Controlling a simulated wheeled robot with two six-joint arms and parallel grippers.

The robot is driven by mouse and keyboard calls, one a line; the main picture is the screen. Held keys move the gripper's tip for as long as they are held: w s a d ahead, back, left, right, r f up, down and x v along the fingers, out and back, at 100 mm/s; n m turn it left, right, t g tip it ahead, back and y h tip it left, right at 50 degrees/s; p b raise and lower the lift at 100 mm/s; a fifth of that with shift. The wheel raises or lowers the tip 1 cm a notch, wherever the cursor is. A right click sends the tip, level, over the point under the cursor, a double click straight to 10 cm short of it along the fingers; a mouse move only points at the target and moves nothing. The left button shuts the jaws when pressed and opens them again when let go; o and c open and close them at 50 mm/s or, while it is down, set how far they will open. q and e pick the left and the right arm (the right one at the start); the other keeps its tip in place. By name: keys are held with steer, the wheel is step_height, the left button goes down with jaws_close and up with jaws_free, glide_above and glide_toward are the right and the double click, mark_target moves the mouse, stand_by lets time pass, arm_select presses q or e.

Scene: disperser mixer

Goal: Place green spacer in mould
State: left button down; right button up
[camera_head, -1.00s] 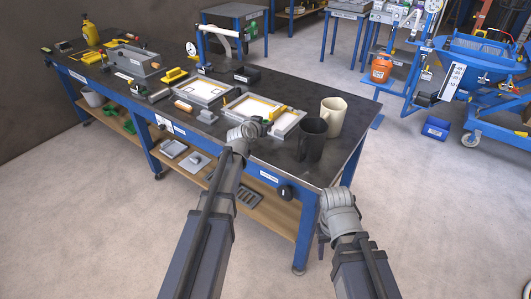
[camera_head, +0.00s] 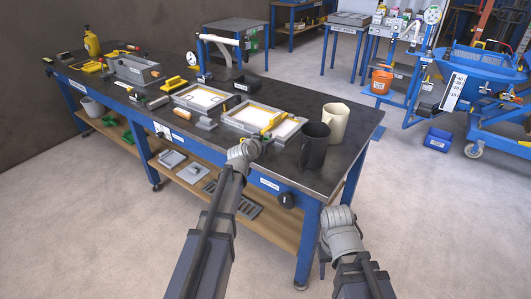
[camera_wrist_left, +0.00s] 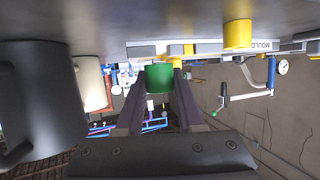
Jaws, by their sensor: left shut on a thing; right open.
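The green spacer (camera_wrist_left: 159,77) is a short green cylinder between the fingertips of my left gripper (camera_wrist_left: 160,88) in the left wrist view. My left gripper is shut on it. In the head view this gripper (camera_head: 264,141) is near the table's front edge, just in front of the mould (camera_head: 239,126), and its wrist largely hides the fingers. The mould is a grey frame with yellow parts on it; its labelled side (camera_wrist_left: 262,45) shows in the wrist view, where the spacer appears apart from it. My right gripper (camera_head: 323,264) is open, low beside the table's right end, mostly hidden by its wrist.
A black mug (camera_head: 314,147) and a cream mug (camera_head: 335,122) stand right of the mould. A second grey frame (camera_head: 202,98) lies behind left. The dark tabletop (camera_head: 345,155) is clear at the right end. A lower wooden shelf (camera_head: 270,226) holds grey parts.

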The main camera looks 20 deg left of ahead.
arm_select(q)
steer(key=shift+f+b, duration=1.55)
steer(key=shift+f, duration=0.45)
steer(key=shift+f, duration=0.25)
steer(key=c, duration=0.5)
jaws_free()
steer(key=shift+r, duration=0.1)
